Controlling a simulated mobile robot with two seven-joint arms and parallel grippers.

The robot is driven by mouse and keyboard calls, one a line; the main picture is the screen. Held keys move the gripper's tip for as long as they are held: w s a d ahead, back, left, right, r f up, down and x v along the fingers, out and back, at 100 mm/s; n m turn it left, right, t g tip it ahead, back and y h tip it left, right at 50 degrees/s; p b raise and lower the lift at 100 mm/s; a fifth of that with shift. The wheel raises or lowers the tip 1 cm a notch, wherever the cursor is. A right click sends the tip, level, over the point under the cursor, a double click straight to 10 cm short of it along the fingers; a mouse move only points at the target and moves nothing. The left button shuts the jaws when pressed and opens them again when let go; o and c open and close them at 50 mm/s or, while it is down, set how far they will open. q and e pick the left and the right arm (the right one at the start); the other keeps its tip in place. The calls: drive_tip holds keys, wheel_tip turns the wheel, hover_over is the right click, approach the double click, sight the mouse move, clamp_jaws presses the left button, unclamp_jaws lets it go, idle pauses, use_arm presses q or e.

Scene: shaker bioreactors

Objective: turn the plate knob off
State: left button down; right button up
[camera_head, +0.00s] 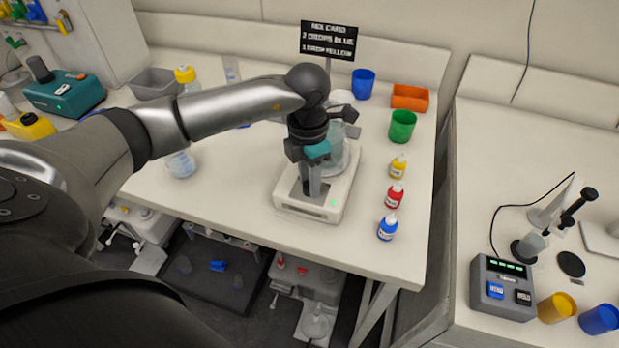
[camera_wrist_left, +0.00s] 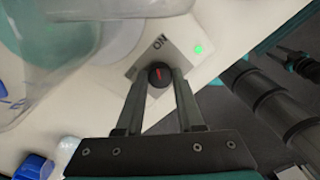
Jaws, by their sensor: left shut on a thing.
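The white plate (camera_head: 347,187) stands on the bench with a clear glass vessel (camera_head: 337,150) on it. A green light is lit on the plate's front, also in the wrist view. The black plate knob (camera_wrist_left: 160,75) has a red mark and sits on a grey label; the mark points roughly toward the printed "ON". My left gripper (camera_head: 312,196) reaches down over the plate's front. In the wrist view its two fingers (camera_wrist_left: 160,84) are shut on the knob, one on each side. The knob is hidden by the gripper in the head view. My right gripper is not seen.
Yellow (camera_head: 398,166), red (camera_head: 394,195) and blue (camera_head: 388,227) dropper bottles stand right of the plate. A black sign (camera_head: 328,40) stands at the back.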

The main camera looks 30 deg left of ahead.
use_arm(q)
drive_tip(key=n, duration=0.3)
drive_tip(key=shift+n, duration=0.4)
drive_tip(key=n+p, duration=0.1)
drive_tip(key=n, duration=0.2)
drive_tip(key=shift+n, duration=0.3)
drive_tip(key=n+p, duration=0.1)
drive_tip(key=n, duration=0.2)
drive_tip(key=shift+r+n, duration=0.1)
drive_tip(key=shift+n, duration=0.2)
drive_tip(key=shift+n+p, duration=0.85)
drive_tip(key=shift+n, duration=1.25)
drive_tip(key=shift+t, duration=0.3)
drive_tip(key=c, duration=0.5)
unclamp_jaws()
